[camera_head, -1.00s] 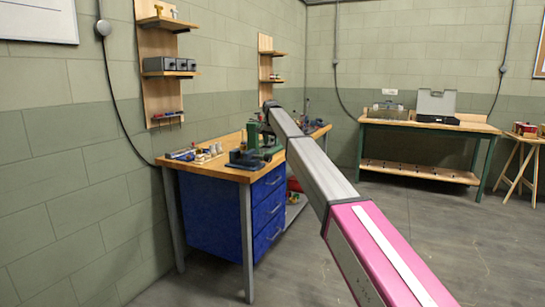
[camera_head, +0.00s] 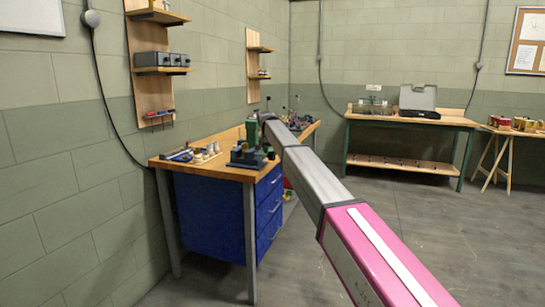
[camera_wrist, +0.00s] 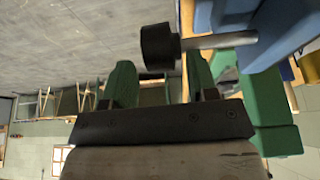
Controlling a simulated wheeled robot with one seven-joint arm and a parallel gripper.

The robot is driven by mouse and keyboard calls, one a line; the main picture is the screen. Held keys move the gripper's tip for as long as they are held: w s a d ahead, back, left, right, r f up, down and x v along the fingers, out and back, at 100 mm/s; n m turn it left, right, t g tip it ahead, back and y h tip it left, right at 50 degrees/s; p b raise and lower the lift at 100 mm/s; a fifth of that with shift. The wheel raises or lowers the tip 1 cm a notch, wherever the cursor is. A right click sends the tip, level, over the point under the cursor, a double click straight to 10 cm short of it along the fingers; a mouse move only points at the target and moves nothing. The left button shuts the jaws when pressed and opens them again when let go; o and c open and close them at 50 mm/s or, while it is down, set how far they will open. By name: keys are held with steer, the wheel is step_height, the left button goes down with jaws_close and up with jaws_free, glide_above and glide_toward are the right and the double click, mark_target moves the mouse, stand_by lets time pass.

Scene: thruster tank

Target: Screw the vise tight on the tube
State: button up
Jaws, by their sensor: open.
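The vise (camera_head: 245,157) stands on the near workbench, dark blue-green and small in the head view. A green upright piece (camera_head: 252,130) rises at it; I cannot tell whether it is the tube. In the wrist view the vise's blue body (camera_wrist: 285,30) fills the top right, and a grey rod (camera_wrist: 215,41) with a black round end (camera_wrist: 158,48) sticks out of it. My gripper (camera_wrist: 160,72) is open, with its two green fingers on either side below the black end. Whether they touch it I cannot tell. A green block (camera_wrist: 265,112) is at the right.
The workbench (camera_head: 205,172) has blue drawers (camera_head: 215,222) and small items lying left of the vise. Wall shelves (camera_head: 160,70) hang above it. A second bench (camera_head: 410,117) with a grey case (camera_head: 417,99) stands at the back. The floor (camera_head: 420,215) on the right is clear.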

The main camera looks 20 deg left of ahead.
mark_target(273, 155)
steer(key=shift+x, duration=1.65)
steer(key=c, duration=0.8)
steer(key=shift+f, duration=0.1)
steer(key=shift+o, duration=0.2)
steer(key=shift+g, duration=0.3)
